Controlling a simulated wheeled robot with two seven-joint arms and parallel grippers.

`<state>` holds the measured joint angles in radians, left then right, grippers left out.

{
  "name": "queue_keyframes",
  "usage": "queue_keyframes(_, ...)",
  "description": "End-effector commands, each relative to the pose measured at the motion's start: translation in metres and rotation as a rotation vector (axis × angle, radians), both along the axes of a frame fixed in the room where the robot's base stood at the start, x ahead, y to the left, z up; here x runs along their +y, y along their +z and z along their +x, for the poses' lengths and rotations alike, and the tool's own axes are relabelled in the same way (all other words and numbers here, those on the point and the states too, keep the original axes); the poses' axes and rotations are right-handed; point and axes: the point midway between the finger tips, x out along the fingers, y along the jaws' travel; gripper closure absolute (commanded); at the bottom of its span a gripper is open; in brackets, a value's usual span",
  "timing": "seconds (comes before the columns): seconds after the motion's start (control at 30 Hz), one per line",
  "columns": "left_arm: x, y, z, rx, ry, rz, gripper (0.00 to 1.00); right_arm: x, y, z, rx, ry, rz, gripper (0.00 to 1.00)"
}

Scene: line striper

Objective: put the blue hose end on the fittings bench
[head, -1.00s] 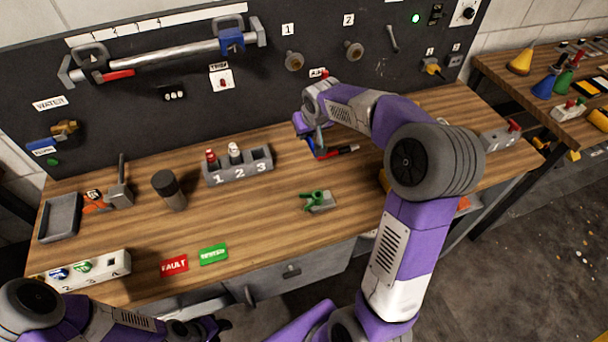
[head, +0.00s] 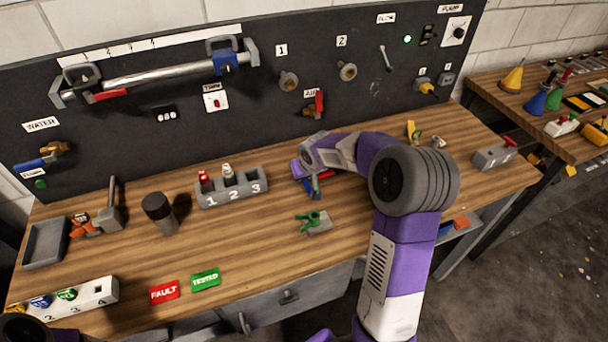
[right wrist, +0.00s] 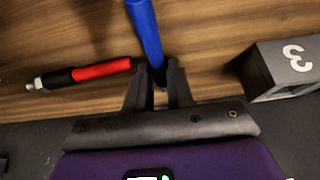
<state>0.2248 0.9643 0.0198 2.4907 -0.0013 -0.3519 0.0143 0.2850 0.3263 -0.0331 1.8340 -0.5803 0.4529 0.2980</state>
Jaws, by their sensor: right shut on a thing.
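The blue hose end (right wrist: 145,30) is a smooth blue rod in the right wrist view. My right gripper (right wrist: 158,72) is shut on its near end, with one dark finger on each side. In the head view, my right gripper (head: 303,185) is low over the middle of the wooden bench (head: 250,240), just right of the numbered block; a bit of blue (head: 311,187) shows below it. A red hose end (right wrist: 100,69) with a black sleeve and metal tip lies beside the blue one. Neither bench is labelled as the fittings bench. My left gripper is out of view.
A grey block numbered 1 to 3 (head: 232,194) stands close to my right gripper. A green fitting (head: 314,222) lies in front. A second bench (head: 488,82) at the right holds cones and small parts. The front middle of the wooden bench is mostly clear.

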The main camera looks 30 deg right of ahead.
Motion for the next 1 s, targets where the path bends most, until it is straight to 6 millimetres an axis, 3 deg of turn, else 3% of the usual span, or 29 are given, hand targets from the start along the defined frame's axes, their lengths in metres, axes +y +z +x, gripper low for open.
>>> queue_keyframes(0.13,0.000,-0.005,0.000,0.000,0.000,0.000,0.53,0.000,-0.004,0.000,-0.001,0.000,0.000,1.00)
queue_keyframes(0.17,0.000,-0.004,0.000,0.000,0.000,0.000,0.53,0.000,-0.003,0.000,0.000,0.000,0.000,0.74)
queue_keyframes(0.2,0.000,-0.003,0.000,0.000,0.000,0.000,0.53,0.000,-0.003,0.000,0.000,0.000,0.000,0.68)
queue_keyframes(0.6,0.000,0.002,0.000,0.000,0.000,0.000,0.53,0.000,0.003,0.000,0.000,0.000,0.000,0.68)
queue_keyframes(1.0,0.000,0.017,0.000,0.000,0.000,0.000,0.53,0.009,0.077,-0.036,-0.004,0.000,-0.001,0.68)
